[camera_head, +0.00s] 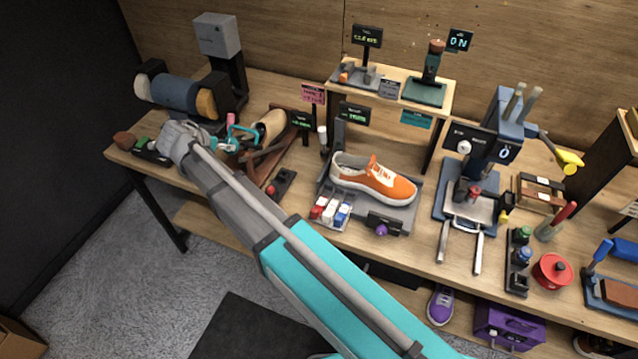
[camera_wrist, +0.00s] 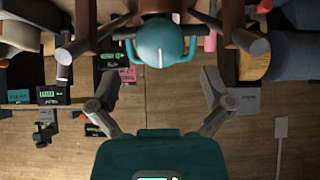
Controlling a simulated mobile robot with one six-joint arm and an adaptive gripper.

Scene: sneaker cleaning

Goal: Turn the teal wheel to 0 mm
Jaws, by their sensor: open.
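The teal wheel (camera_wrist: 160,43) shows at the top middle of the wrist view as a round knob with a short pale line and a teal bar on each side. In the head view, teal parts of it (camera_head: 236,130) show beside a tan shoe form (camera_head: 270,125) on a brown wooden stand (camera_head: 262,158). In the head view my gripper (camera_head: 208,140) is left of the wheel. A small dark display (camera_head: 301,119) with green characters stands behind the stand; I cannot read it surely.
A blue-and-tan roller machine (camera_head: 178,95) stands behind my gripper. An orange sneaker (camera_head: 373,178) sits on a grey tray to the right. Several dark signs, one of them a green-lettered display (camera_wrist: 55,95), show below the wheel in the wrist view.

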